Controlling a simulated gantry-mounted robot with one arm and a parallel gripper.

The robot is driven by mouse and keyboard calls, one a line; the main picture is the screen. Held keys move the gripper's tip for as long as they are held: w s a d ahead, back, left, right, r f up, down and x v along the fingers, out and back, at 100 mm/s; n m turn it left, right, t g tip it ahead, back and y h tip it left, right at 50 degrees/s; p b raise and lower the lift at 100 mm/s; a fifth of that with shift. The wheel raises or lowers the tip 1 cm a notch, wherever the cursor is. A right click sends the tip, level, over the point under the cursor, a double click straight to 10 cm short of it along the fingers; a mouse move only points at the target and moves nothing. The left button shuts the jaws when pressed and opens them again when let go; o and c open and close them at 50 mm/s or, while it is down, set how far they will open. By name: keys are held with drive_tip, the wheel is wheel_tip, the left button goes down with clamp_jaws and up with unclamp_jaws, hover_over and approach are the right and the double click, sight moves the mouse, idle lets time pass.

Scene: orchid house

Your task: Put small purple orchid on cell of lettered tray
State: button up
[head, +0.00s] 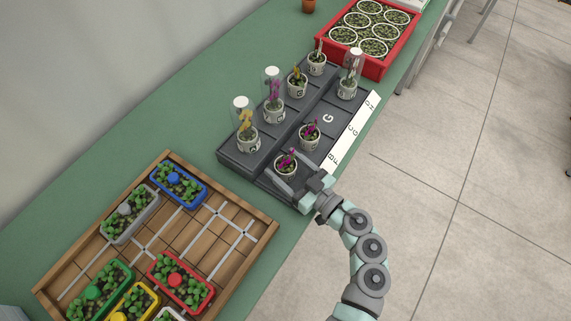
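The dark grey lettered tray (262,178) lies on the green bench, with a white lettered strip (355,130) along its right side. A small purple orchid (286,164) in a pale pot is at the tray's near end. Another purple orchid (310,132) in a pale pot stands just behind it. A bare cell marked G (328,118) lies beyond that. My gripper (287,170) is at the near orchid, with its fingers apart on either side of the pot. I cannot tell whether they touch the pot.
Covered orchids stand on the tray, including a yellow one (246,130) and a purple one (273,95). A red crate (379,69) of pots is behind. A wooden tray (243,205) with coloured planters is at the near left. Bare bench lies left of the lettered tray.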

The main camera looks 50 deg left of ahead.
drive_tip(key=shift+o, duration=0.3)
drive_tip(key=shift+d+r, duration=0.2)
drive_tip(key=shift+d, duration=0.05)
drive_tip(key=d+p, duration=0.1)
drive_tip(key=d, duration=0.4)
drive_tip(key=d+p, duration=0.1)
drive_tip(key=d, duration=0.5)
drive_tip(key=shift+w+d, duration=0.2)
drive_tip(key=shift+d, duration=0.1)
